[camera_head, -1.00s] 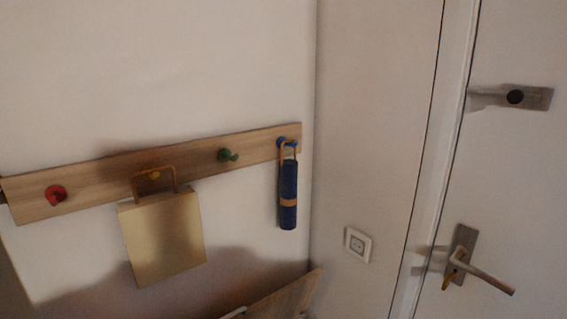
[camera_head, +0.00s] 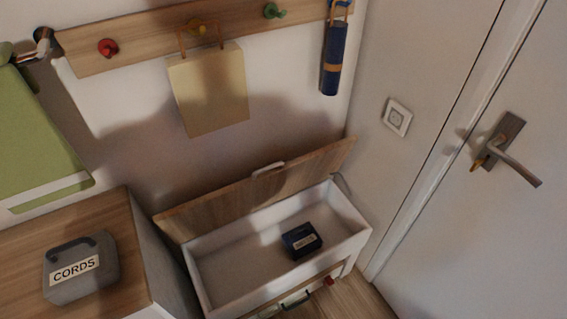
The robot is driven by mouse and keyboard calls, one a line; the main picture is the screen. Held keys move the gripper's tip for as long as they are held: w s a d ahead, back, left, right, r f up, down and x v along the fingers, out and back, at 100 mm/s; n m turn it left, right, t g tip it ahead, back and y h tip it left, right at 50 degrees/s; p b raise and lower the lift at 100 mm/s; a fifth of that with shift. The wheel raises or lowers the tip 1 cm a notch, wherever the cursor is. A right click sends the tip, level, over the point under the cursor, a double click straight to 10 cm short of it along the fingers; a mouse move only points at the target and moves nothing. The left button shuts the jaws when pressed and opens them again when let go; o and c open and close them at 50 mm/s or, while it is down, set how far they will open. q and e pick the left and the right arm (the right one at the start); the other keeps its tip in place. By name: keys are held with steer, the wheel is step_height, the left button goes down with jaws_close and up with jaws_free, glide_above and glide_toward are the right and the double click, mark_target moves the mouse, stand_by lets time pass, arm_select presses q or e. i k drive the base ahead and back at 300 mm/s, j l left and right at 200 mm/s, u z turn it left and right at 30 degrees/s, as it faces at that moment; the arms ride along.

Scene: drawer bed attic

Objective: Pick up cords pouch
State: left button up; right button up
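The cords pouch (camera_head: 82,270) is a grey pouch with a dark handle on top and a white label reading "CORDS". It stands on the wooden top of a cabinet (camera_head: 112,222) at the lower left of the head view. Neither of my grippers shows in this view.
An open white chest (camera_head: 345,225) with a raised wooden lid (camera_head: 250,190) holds a small dark blue labelled box (camera_head: 301,240). A peg rail (camera_head: 150,38) carries a beige bag (camera_head: 212,92) and a blue rolled item (camera_head: 333,60). A green item (camera_head: 35,140) is behind the pouch. A door (camera_head: 480,230) stands right.

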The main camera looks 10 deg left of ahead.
mark_target(77, 268)
steer(key=u, duration=2)
